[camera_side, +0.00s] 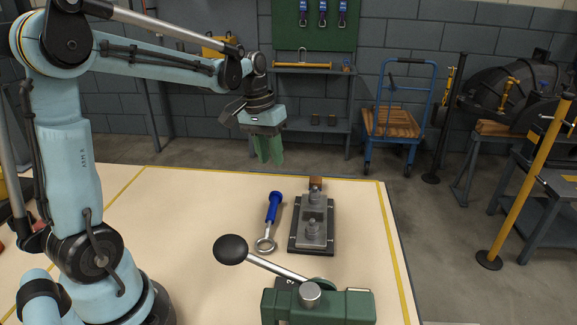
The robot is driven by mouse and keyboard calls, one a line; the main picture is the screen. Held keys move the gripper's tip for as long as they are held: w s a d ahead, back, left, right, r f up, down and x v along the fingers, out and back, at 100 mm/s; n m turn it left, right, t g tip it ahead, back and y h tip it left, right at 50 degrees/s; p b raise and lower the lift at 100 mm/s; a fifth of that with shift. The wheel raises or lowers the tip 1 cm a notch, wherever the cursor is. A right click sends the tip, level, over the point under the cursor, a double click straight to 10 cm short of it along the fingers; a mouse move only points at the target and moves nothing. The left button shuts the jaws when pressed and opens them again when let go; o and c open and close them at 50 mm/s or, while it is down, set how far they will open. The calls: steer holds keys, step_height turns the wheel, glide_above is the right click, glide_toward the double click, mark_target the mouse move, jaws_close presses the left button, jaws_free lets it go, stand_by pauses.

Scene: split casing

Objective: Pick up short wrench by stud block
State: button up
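The short wrench (273,207) lies on the pale table top, with a blue handle toward the back and a metal ring end toward the front. It lies just left of the stud block (313,227), a grey metal block with upright studs on a dark base, with a small gap between them. My gripper (269,161) has green fingers pointing down. It hangs above the back part of the table, behind and above the wrench, apart from it. The fingers overlap in this view, so their opening is unclear. Nothing is visible in them.
A small brown block (316,183) sits at the back end of the stud block. A green fixture (335,306) with a black-knobbed lever (231,250) stands at the front, near the wrench's ring end. The table left of the wrench is clear. Yellow lines mark the table edges.

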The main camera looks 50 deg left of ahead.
mark_target(272, 204)
steer(key=shift+s+d+f+n, duration=0.15)
steer(key=shift+f+n, duration=0.6)
steer(key=shift+f, duration=1.5)
steer(key=shift+s+d+f+n, duration=0.15)
steer(key=shift+f+n, duration=0.65)
steer(key=shift+f, duration=1.45)
steer(key=shift+d+f+n, duration=0.15)
steer(key=shift+f+n, duration=0.6)
steer(key=shift+f, duration=1.5)
jaws_close()
